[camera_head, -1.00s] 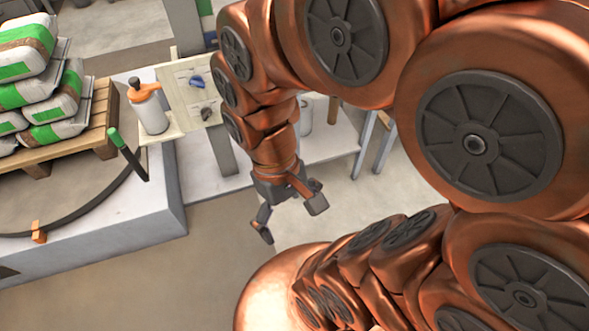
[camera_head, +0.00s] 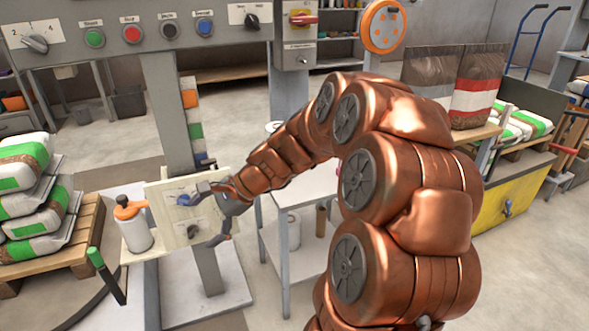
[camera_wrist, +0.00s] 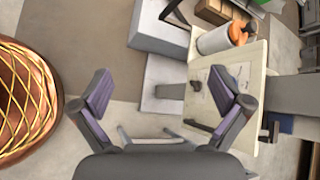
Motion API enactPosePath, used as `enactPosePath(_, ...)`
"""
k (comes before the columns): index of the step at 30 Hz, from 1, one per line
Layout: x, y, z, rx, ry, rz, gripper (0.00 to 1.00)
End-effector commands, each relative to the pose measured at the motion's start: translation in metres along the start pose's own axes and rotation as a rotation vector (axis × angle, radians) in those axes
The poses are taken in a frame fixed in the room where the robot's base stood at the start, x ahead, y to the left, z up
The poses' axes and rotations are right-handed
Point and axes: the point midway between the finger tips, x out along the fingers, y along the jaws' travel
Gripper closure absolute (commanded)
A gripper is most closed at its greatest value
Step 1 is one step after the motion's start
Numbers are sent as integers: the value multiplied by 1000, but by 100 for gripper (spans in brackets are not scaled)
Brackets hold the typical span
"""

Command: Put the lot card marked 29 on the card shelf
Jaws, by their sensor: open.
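I cannot pick out a lot card marked 29, nor a card shelf, in these views. My gripper (camera_head: 213,213) is open and empty in the head view, in front of a pale upright board (camera_head: 165,222). The board carries a blue item (camera_head: 183,199) and a dark grey item (camera_head: 192,232). In the wrist view my gripper (camera_wrist: 160,88) shows its two fingers spread, with the board (camera_wrist: 250,72) beyond the right finger. Any number on the board is too small to read.
A white bottle with an orange cap (camera_head: 135,228) stands left of the board. Filled sacks (camera_head: 30,195) lie on a pallet at the left. A control panel (camera_head: 150,30) hangs above. A white table (camera_head: 305,205) stands behind my arm. Open floor lies beyond.

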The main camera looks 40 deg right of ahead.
Motion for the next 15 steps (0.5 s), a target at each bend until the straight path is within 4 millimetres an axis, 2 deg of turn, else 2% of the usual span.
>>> enactPosePath(1, -9, -19, -26, 101, 2, -76, 0)
enactPosePath(3, -26, -44, -61, 244, 5, -185, 0)
enactPosePath(5, -43, -62, -93, 369, 1, -279, 0)
enactPosePath(7, -67, -79, -134, 514, -4, -391, 0)
enactPosePath(9, -94, -90, -178, 654, -10, -504, 0)
enactPosePath(12, -131, -94, -233, 830, -25, -642, 0)
enactPosePath(15, -162, -91, -277, 963, -40, -753, 0)
